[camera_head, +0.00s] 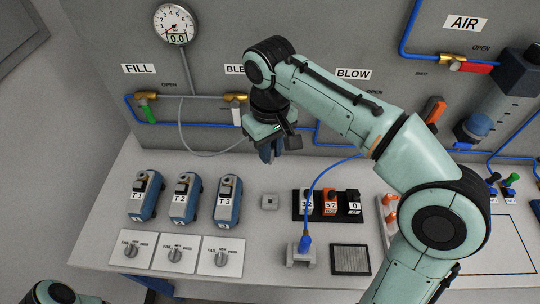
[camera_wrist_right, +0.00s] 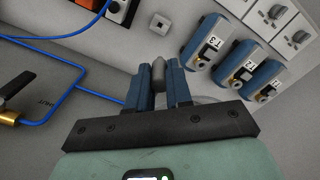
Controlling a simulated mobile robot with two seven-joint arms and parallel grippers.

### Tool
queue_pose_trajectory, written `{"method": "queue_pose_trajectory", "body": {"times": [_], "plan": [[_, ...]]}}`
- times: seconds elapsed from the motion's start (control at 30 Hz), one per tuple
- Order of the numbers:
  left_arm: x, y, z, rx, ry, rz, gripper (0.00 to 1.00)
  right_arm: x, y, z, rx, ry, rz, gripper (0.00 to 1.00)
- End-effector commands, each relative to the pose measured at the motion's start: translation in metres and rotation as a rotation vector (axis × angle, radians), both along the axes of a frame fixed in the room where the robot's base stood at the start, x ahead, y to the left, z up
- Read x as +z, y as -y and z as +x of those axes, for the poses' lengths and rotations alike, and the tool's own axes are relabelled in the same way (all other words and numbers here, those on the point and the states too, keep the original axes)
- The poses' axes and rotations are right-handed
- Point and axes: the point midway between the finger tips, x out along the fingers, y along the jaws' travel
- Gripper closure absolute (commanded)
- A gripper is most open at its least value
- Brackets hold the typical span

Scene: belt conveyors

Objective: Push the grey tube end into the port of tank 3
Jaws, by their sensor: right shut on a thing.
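My right gripper (camera_head: 270,155) hangs above the back of the bench, to the right of and behind tank 3 (camera_head: 229,204). In the right wrist view, the gripper (camera_wrist_right: 158,84) has its blue fingers shut on the grey tube end (camera_wrist_right: 158,68), whose tip sticks out between them. The grey tube (camera_head: 188,145) droops from the wall piping to the gripper. Tank 3, a blue block labelled T3, also shows in the right wrist view (camera_wrist_right: 208,40). Its port (camera_wrist_right: 195,62) is apart from the tube end. My left gripper is not in view.
Tanks T1 (camera_head: 145,200) and T2 (camera_head: 186,202) stand left of tank 3. Knob panels (camera_head: 174,254) lie in front. A small grey block (camera_head: 269,202) and a black rack (camera_head: 328,216) stand right. A blue hose (camera_head: 311,190) arches to a grey holder (camera_head: 302,258).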

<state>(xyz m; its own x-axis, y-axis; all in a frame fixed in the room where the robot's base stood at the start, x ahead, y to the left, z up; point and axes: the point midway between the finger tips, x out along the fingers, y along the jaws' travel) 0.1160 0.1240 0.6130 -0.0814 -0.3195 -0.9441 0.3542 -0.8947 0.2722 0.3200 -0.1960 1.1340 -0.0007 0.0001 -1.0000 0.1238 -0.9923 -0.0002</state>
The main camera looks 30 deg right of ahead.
Motion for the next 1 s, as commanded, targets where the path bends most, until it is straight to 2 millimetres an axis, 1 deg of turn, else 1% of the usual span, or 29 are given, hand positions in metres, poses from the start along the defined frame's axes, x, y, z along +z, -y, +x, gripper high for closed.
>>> {"method": "queue_pose_trajectory", "body": {"times": [0.13,0.53,1.0], "plan": [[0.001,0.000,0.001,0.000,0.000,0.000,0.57,0.004,0.000,0.000,0.000,0.001,0.000,1.00],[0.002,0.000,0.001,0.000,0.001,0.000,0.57,0.002,-0.003,0.002,0.001,-0.001,0.000,1.00],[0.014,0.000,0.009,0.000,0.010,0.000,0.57,-0.013,-0.030,0.024,0.002,-0.001,0.000,1.00]]}}
